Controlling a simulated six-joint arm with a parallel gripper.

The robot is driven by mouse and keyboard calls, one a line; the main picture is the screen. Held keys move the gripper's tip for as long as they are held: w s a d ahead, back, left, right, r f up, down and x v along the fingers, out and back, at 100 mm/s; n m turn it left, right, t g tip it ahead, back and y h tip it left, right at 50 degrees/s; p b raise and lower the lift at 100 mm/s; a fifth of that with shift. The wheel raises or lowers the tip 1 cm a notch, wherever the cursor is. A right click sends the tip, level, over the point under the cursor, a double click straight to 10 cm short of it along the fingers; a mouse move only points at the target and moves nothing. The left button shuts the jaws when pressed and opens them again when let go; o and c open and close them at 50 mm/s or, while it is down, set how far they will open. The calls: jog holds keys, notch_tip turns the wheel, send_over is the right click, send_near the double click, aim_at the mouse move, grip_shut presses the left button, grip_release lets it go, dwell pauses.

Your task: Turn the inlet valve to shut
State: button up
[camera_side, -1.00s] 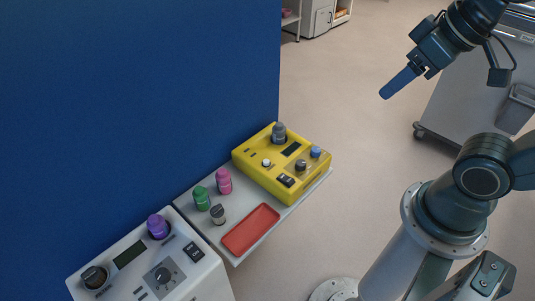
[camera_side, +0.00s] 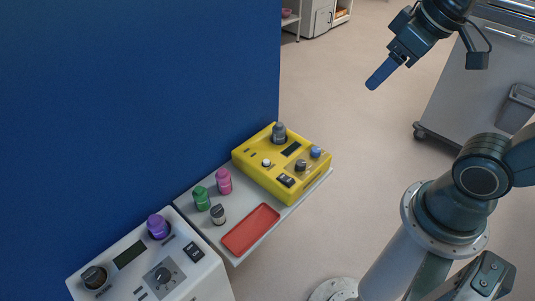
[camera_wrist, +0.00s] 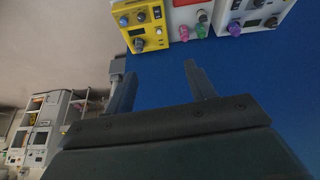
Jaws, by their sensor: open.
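A yellow device (camera_side: 262,178) sits on the shelf, with a grey knob, a black knob, a blue knob, a small white one, a dark display and a black switch on top. It also shows at the top of the wrist view (camera_wrist: 156,18). A white device (camera_side: 140,275) at lower left has a black knob (camera_side: 94,277), a purple-topped part (camera_side: 157,226) and a grey dial (camera_side: 164,276). Labels are too small to read, so I cannot tell which is the inlet valve. My gripper (camera_side: 379,77) is raised to the right, well apart from both; its fingers (camera_wrist: 160,85) are open and empty.
Green (camera_side: 201,198), pink (camera_side: 223,181) and grey-topped (camera_side: 217,214) small pieces stand on the shelf (camera_side: 187,200) beside a red tray (camera_side: 250,230). A blue wall (camera_side: 140,100) rises behind. A grey cart (camera_side: 470,90) stands at right. The space between gripper and shelf is clear.

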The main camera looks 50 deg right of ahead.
jog(key=w+d+f+n+g, duration=0.1)
jog(key=w+d+f+n, duration=0.2)
jog(key=w, duration=0.6)
jog(key=n+g, duration=0.3)
jog(key=g, duration=0.1)
send_over(316, 149)
notch_tip(316, 149, down, 29)
jog(key=shift+w+d+f+y, duration=0.15)
jog(key=shift+d+f+y, duration=0.15)
jog(key=shift+f, duration=0.2)
jog(key=shift+f, duration=0.15)
jog(key=shift+a+f, duration=0.15)
jog(key=shift+f, duration=3.25)
jog(key=shift+a+f, duration=0.1)
jog(key=shift+f, duration=3.25)
jog(key=c, duration=1)
